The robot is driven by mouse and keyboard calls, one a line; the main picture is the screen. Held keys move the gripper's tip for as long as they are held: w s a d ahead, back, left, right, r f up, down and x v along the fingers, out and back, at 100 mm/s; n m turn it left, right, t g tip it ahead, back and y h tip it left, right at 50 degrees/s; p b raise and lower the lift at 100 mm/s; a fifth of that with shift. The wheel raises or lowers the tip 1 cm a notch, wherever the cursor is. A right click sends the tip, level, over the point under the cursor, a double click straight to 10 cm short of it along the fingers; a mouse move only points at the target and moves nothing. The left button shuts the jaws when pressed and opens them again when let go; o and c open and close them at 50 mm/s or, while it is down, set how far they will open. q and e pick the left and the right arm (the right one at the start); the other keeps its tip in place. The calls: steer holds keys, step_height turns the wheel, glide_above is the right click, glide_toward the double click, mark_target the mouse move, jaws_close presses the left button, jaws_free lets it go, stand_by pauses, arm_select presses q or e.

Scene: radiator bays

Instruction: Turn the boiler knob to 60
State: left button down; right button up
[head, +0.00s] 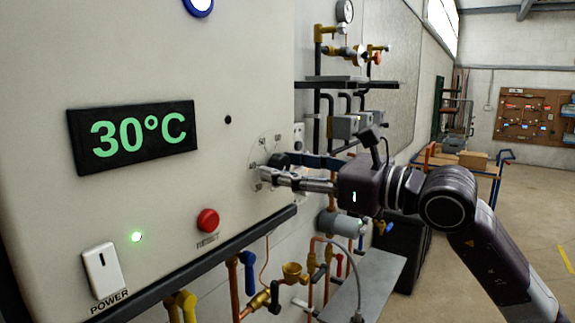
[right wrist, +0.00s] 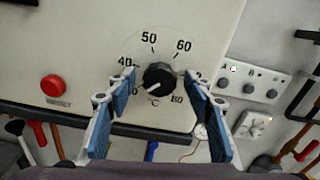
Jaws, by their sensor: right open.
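The boiler knob (right wrist: 158,76) is black and round, on the cream boiler front (right wrist: 90,40). Its white pointer line is toward the lower left, near a number partly hidden by a finger. The dial marks 40, 50, 60 (right wrist: 183,45) and 80 show around it. In the head view the knob (head: 279,160) is partly hidden behind my right gripper (head: 263,180). My right gripper is open, with one blue-padded finger on each side of the knob and gaps visible. The display (head: 133,136) reads 30°C in green. My left gripper is not in view.
A red reset button (head: 207,220) and a white power switch (head: 102,270) are on the boiler front, with a lit green lamp (head: 136,237). Pipes and valves (head: 255,300) run below the panel. A white box with small knobs (right wrist: 250,80) is to the right of the dial.

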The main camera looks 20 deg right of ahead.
steer(key=c, duration=1.2)
